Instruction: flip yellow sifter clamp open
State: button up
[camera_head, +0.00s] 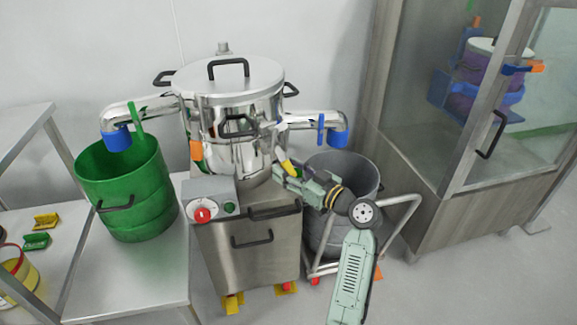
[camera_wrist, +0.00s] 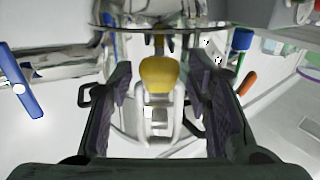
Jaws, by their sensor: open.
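The yellow sifter clamp (camera_head: 288,165) sits on the right front side of the shiny metal sifter (camera_head: 236,110). In the wrist view the yellow clamp handle (camera_wrist: 158,74) lies centred between my finger tips, with a metal bracket below it. My gripper (camera_head: 281,174) is open beside the clamp, and in the wrist view its two dark fingers (camera_wrist: 158,88) stand apart on either side of the handle. I cannot tell whether either finger touches it. The clamp's far end is partly hidden in the head view.
A green bucket (camera_head: 122,185) stands on a metal table left of the sifter. A control box with a red knob (camera_head: 203,215) is at the sifter's front. A grey bin (camera_head: 343,172) on a trolley is close under my arm. A glass-doored cabinet (camera_head: 480,120) stands right.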

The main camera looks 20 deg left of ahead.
jog(key=shift+w+a, duration=0.1)
jog(key=shift+a, duration=0.1)
grip_shut()
dwell(0.6)
